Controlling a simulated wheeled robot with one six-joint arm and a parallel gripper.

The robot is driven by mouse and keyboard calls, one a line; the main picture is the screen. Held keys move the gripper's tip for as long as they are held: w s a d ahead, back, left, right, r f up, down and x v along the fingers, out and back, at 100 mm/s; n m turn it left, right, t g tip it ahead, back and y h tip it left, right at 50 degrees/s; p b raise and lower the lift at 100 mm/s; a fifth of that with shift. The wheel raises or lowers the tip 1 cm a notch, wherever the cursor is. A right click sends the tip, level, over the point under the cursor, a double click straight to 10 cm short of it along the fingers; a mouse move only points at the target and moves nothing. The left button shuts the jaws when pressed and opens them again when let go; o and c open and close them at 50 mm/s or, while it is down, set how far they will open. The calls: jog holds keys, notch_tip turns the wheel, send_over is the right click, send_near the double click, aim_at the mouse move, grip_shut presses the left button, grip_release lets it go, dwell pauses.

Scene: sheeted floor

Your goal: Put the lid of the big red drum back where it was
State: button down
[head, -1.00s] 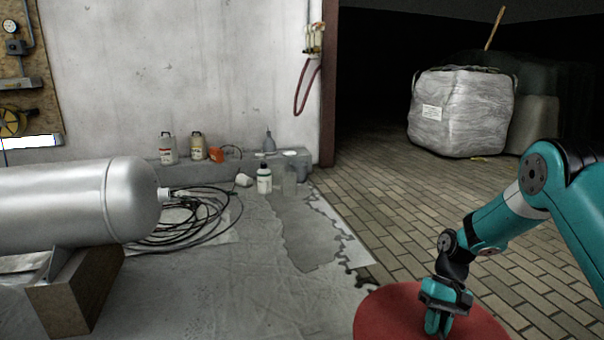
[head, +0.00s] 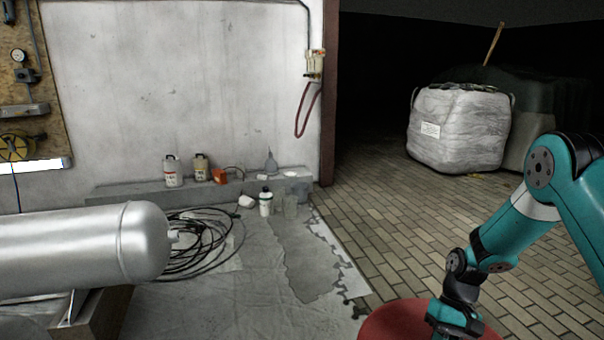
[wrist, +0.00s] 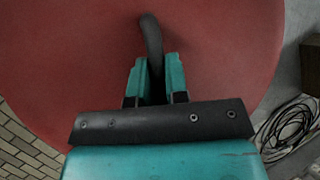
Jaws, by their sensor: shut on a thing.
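The red lid (head: 385,322) is at the bottom of the head view, cut off by the lower edge. In the wrist view the round red lid (wrist: 225,50) fills most of the picture, with a dark curved handle (wrist: 152,40) on it. My gripper (wrist: 155,82) is shut on this handle, its teal fingers on either side. In the head view my gripper (head: 455,318) is over the lid, its tips partly cut off. The drum itself is not visible in either view.
A silver tank (head: 70,245) lies on a support at the left. Coiled black cable (head: 200,245) is on the sheeted floor, with several bottles along the wall ledge (head: 130,190). A white bulk bag (head: 460,130) stands at the back right. Bare brick paving (head: 420,225) lies between.

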jog(key=s+r+p, duration=0.3)
jog(key=r+p, duration=1)
jog(key=r, duration=0.1)
jog(key=shift+s, duration=0.25)
